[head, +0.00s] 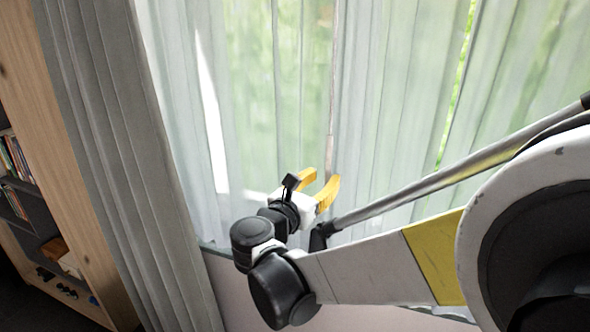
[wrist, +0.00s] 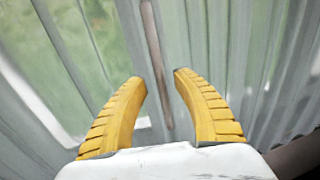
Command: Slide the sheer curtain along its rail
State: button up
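The sheer curtain (head: 385,110) hangs in pale, see-through folds across the window in the head view. It also fills the wrist view (wrist: 230,40). My gripper (head: 322,182) has yellow fingers and points at the curtain near the middle of the head view. In the wrist view the two fingers (wrist: 160,78) stand apart with a gap between them. A thin brownish vertical strip (wrist: 158,70) shows in line with that gap, beyond or between the tips. I cannot tell whether the fingers touch the cloth. The rail is out of view.
A thick grey curtain (head: 110,130) hangs at the left of the window. A wooden shelf unit (head: 55,165) with books stands left of it. A narrow gap in the sheer folds (head: 455,95) shows greenery. The window sill area lies below my gripper.

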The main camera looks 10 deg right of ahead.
jog(key=shift+x, duration=1.4)
grip_shut()
jog(key=shift+d, duration=0.1)
